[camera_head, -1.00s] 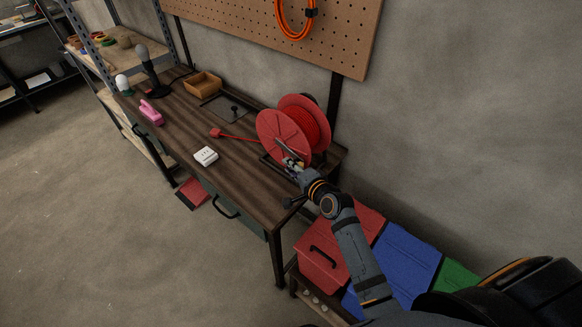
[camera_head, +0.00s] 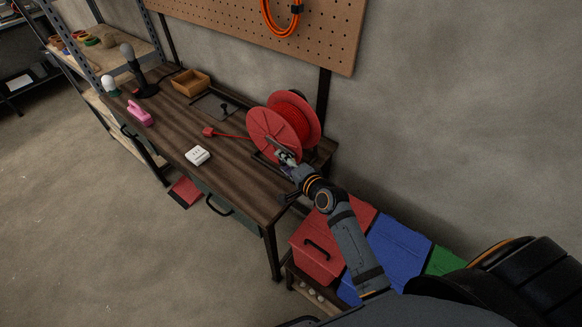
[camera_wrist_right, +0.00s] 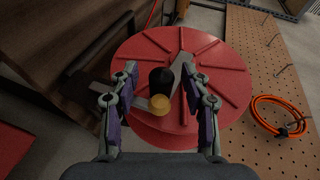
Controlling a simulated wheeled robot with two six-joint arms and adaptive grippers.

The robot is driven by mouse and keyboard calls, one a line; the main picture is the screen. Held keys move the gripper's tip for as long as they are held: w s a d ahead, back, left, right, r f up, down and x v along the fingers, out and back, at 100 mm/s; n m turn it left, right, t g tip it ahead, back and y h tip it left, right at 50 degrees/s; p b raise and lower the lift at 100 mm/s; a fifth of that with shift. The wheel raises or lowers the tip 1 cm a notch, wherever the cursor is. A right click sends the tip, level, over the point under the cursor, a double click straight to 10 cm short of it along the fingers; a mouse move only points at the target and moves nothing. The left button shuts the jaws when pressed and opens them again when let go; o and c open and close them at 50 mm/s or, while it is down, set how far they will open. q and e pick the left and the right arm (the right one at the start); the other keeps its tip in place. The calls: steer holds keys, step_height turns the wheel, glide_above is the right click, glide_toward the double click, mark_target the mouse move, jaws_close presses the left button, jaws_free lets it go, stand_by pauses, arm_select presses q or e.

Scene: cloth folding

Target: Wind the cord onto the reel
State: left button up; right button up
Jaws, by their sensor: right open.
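The red reel (camera_head: 297,122) stands on its dark stand at the right end of the workbench, with red cord wound between its flanges. A short length of cord (camera_head: 234,136) runs left from the reel to a red plug (camera_head: 209,132) on the bench top. My right gripper (camera_head: 284,158) is at the reel's near flange. In the right wrist view, its open fingers (camera_wrist_right: 160,100) stand either side of a black crank handle (camera_wrist_right: 161,82) with a yellowish end, in front of the reel's flange (camera_wrist_right: 215,60). I cannot tell whether they touch it. My left gripper is not in view.
The bench (camera_head: 165,112) also holds a white socket box (camera_head: 198,155), a pink object (camera_head: 140,113), a wooden tray (camera_head: 190,82) and a dark lamp (camera_head: 140,75). Red, blue and green bins (camera_head: 400,245) stand below right. A pegboard with orange cord (camera_head: 281,18) hangs behind.

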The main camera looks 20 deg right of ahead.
steer(key=v, duration=1.1)
steer(key=shift+s, duration=0.15)
